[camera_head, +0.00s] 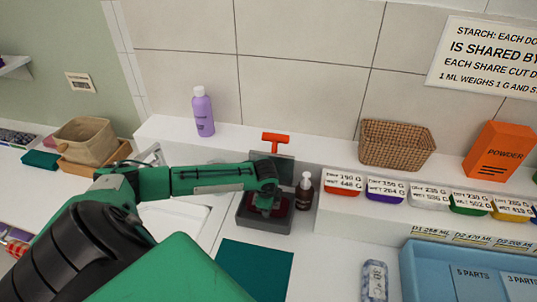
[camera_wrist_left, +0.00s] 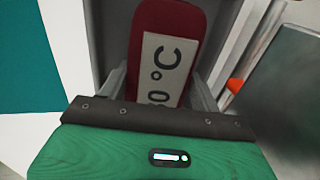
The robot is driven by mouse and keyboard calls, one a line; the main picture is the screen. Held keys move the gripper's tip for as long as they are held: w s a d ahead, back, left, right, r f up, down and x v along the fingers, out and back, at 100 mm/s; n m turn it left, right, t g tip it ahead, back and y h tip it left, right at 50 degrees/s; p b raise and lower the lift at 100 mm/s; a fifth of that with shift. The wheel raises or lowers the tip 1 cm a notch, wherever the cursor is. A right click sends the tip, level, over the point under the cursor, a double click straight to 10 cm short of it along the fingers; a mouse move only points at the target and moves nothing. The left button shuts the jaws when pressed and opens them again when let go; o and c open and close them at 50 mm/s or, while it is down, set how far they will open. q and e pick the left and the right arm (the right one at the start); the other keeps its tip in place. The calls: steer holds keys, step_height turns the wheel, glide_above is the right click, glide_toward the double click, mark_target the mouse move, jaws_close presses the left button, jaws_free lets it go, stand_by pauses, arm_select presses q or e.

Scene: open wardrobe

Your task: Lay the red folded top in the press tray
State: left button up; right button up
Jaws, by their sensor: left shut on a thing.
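The red folded top (camera_wrist_left: 196,22) carries a pale label with "°C" on it in the left wrist view. In the head view only a little red of it (camera_head: 283,208) shows beneath my gripper. My left gripper (camera_head: 266,203) points down into the dark grey press tray (camera_head: 262,226) and is shut on the top; its fingers flank the top in the left wrist view (camera_wrist_left: 160,88). The top is within the tray's walls; whether it touches the floor is hidden. My right gripper is not in view.
A red T-handle (camera_head: 275,138) rises behind the press tray. A dark pump bottle (camera_head: 304,191) stands close to its right. A teal mat (camera_head: 252,270) lies in front. A blue tray (camera_head: 425,275) and labelled bins are at right. A purple bottle (camera_head: 203,112) stands on the ledge.

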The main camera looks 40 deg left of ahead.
arm_select(q)
steer(key=o, duration=1.2)
steer(key=shift+o, duration=0.2)
steer(key=shift+r, duration=0.1)
steer(key=b+v, duration=0.3)
steer(key=v, duration=1)
steer(key=shift+s+r, duration=0.2)
steer(key=shift+r, duration=0.15)
